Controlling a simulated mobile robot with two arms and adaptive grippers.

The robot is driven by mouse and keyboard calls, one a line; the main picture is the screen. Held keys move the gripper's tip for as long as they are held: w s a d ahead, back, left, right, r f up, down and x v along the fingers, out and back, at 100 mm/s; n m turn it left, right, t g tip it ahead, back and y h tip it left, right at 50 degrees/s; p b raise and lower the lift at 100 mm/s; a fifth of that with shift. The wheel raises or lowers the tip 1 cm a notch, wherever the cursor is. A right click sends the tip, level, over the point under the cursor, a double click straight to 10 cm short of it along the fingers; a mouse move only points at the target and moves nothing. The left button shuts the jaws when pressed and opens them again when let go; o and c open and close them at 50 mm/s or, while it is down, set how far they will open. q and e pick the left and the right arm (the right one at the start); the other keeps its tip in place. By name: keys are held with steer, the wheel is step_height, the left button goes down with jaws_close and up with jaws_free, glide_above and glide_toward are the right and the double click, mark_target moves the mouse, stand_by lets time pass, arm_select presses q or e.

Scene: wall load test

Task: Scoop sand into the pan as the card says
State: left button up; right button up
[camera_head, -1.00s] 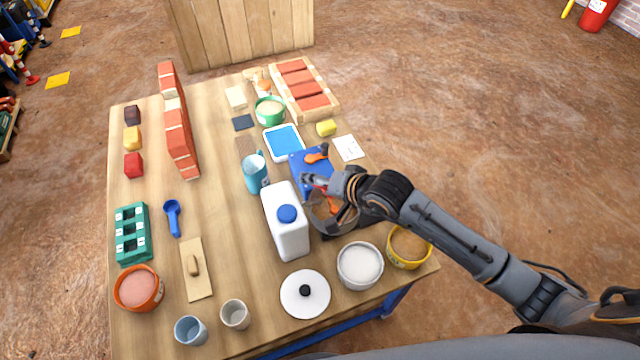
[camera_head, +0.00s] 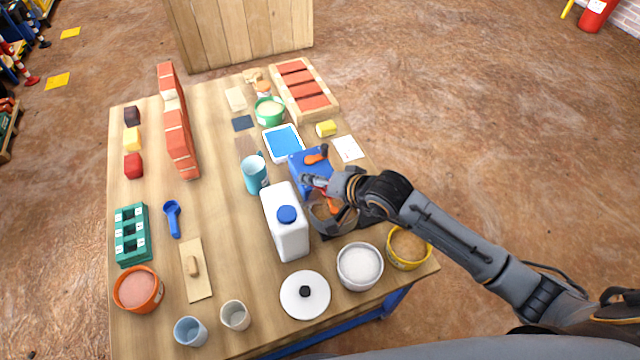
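My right gripper (camera_head: 316,183) is over the right side of the table, just right of the white jug. Its fingers are small and partly hidden, with a bit of red or orange between them, so I cannot tell if they are shut. Just below is a dark round pan-like vessel (camera_head: 322,212), partly covered by my arm. A blue item (camera_head: 298,163) with an orange-and-dark tool (camera_head: 316,155) lies behind the gripper. The white card (camera_head: 348,148) lies at the right edge; its print is unreadable. A yellow bowl (camera_head: 408,246) holds brown, sand-like grains. My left gripper is not in view.
A white jug (camera_head: 288,226), blue mug (camera_head: 255,173) and white bowl (camera_head: 360,265) stand near my gripper. A blue scoop (camera_head: 173,218), orange bowl (camera_head: 139,289) and brick wall (camera_head: 178,135) are left. A green bowl (camera_head: 270,110) stands at the back. The left middle has bare wood.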

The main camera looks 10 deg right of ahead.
steer(key=shift+r, duration=0.15)
step_height(320, 180, up, 4)
steer(key=shift+f+p, duration=0.15)
steer(key=shift+p, duration=0.9)
steer(key=shift+w, duration=0.1)
